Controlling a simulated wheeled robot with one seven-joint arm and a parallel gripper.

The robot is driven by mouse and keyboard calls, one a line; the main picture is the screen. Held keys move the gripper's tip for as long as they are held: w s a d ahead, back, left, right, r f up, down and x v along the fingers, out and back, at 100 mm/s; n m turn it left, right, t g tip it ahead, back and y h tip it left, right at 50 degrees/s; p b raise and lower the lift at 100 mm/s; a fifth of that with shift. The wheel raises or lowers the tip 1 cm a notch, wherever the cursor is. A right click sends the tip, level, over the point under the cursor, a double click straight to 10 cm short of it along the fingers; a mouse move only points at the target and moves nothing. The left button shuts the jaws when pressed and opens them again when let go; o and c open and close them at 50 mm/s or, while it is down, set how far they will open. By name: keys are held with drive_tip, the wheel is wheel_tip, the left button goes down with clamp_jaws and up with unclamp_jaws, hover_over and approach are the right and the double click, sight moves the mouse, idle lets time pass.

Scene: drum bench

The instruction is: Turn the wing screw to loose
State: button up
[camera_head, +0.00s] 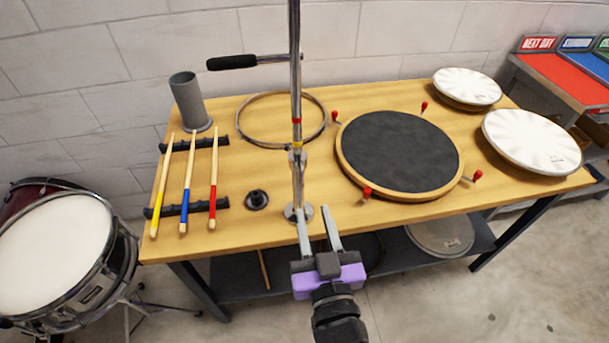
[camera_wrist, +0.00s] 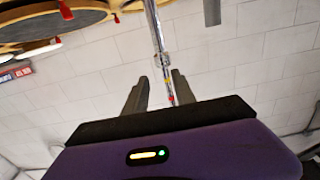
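A chrome stand pole (camera_head: 296,80) rises from a round base on the wooden bench. It has a red band, a yellow band and a small metal collar (camera_head: 297,156) below them. The wing screw appears to be at this collar, but its wings are too small to make out, and its setting cannot be told. My gripper (camera_head: 317,212) is open and empty, in front of the pole's base and lower than the collar. In the wrist view the pole (camera_wrist: 155,30) and collar (camera_wrist: 162,60) show beyond and between the spread fingers (camera_wrist: 160,82), apart from them.
A black-handled bar (camera_head: 232,62) sticks out left from the pole. Drumsticks (camera_head: 188,180) on racks, a grey cup (camera_head: 190,102) and a black knob (camera_head: 257,199) lie left. A hoop (camera_head: 282,93) is behind; a black pad (camera_head: 400,155) and white drumheads (camera_head: 530,138) are right.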

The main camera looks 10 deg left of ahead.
sight(303, 179)
drive_tip(key=shift+a+r+p+x, duration=0.1)
drive_tip(key=shift+r+p+x, duration=0.1)
drive_tip(key=shift+x, duration=1.25)
drive_tip(key=shift+a+r+p+x, duration=0.15)
drive_tip(key=shift+p+x, duration=0.1)
drive_tip(key=shift+x, duration=1.25)
drive_tip(key=shift+r+p+x, duration=0.2)
drive_tip(key=shift+x, duration=1.25)
clamp_jaws()
